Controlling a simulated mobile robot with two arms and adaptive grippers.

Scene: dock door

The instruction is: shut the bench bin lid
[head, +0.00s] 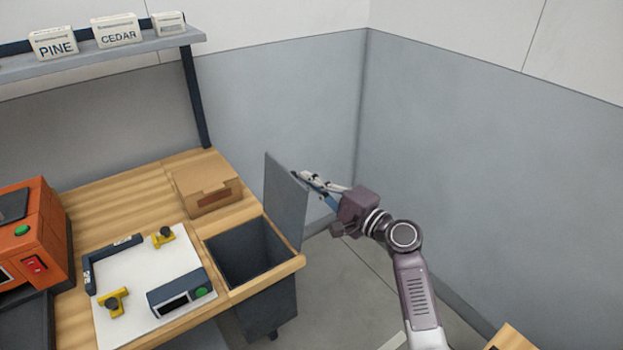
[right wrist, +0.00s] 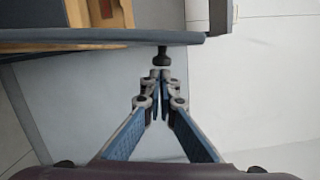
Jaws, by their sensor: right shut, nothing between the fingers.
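The bench bin (head: 262,300) is a dark grey box set into the right end of the wooden bench, with its mouth open and its inside looking empty. Its grey lid (head: 284,200) stands upright along the bin's right side. My right gripper (head: 300,176) is shut and empty at the outer, right side of the lid, near its upper part. In the right wrist view the shut fingertips (right wrist: 161,76) are close to a dark knob (right wrist: 161,57) under a dark edge; I cannot tell if they touch. My left gripper is not in view.
A cardboard box (head: 205,186) sits on the bench behind the bin. A white board (head: 150,285) with yellow clamps and a dark device lies left of the bin. An orange machine (head: 35,235) stands far left.

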